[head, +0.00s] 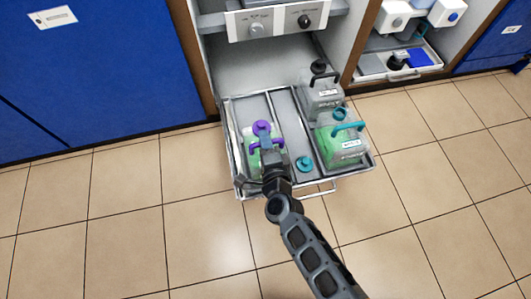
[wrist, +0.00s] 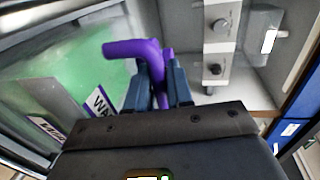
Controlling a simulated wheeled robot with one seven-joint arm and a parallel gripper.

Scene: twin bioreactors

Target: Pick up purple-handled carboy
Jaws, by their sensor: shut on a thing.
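The purple-handled carboy (head: 252,158) holds green liquid and stands in the left part of the pulled-out drawer (head: 236,180). Its purple cap (head: 262,127) shows above my gripper. My gripper (head: 267,146) reaches down over the carboy and is shut on its purple handle. In the wrist view, the purple handle (wrist: 134,47) passes between the two blue-grey fingers of my gripper (wrist: 160,85). The carboy's green body (wrist: 85,75) and part of its label (wrist: 100,100) show at the left. My gripper and arm hide part of the carboy in the head view.
A teal-handled carboy (head: 340,147) with green liquid and a black-capped clear carboy (head: 322,95) stand in the drawer's right part. A loose teal cap (head: 304,164) lies near its front. A panel with knobs (head: 280,22) overhangs the back. Tiled floor in front is clear.

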